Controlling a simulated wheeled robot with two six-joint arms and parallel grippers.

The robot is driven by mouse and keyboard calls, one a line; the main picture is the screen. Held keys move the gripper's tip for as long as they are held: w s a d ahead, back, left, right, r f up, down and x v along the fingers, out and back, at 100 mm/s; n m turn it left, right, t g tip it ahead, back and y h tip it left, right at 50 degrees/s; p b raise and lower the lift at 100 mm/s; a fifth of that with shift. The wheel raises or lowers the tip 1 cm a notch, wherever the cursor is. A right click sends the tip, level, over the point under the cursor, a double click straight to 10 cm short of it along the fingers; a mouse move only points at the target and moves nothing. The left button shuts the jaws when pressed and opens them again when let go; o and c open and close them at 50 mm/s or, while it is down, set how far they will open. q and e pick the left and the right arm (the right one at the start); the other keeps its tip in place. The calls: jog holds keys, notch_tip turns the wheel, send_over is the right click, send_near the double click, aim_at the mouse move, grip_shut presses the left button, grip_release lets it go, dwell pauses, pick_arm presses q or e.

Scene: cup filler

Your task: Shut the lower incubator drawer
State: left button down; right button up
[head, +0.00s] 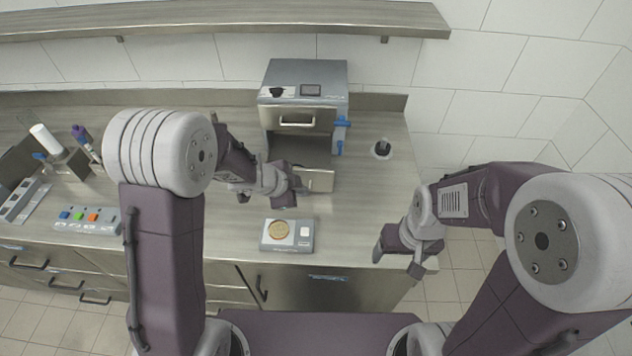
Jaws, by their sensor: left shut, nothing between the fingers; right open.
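The incubator (320,76) is a grey metal box at the back middle of the counter in the head view. Its upper drawer (300,121), with a bar handle, looks closed. The lower drawer (320,181) shows below it as a pale panel standing out toward me, so it looks open. My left gripper (288,188) is shut and empty at the left part of that drawer's front, hiding some of it. I cannot tell whether they touch. My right gripper (399,256) is open and empty near the counter's front right corner, well away from the incubator.
A small grey device with a round golden top (279,230) sits in front of the drawer. Blue fittings (341,124) are on the incubator's right side. A small dark object (382,148) stands farther right. A box with coloured buttons (87,218) is at left.

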pick_arm(q)
jog(key=b, duration=0.4)
send_near(323, 187)
jog(key=f, duration=0.1)
jog(key=s+d+f, duration=0.1)
jog(key=s+f, duration=0.1)
jog(key=f, duration=0.1)
jog(key=shift+d, duration=0.25)
jog(key=w+p, duration=0.1)
jog(key=p, duration=0.1)
jog(key=w+p, duration=0.1)
jog(key=w, duration=0.1)
jog(key=shift+w+d+r+p, duration=0.1)
jog(key=shift+w+r+p, duration=0.1)
jog(key=shift+r+p, duration=0.15)
jog(key=shift+w+f, duration=0.1)
jog(key=shift+w, duration=0.15)
jog(key=shift+w+f, duration=0.1)
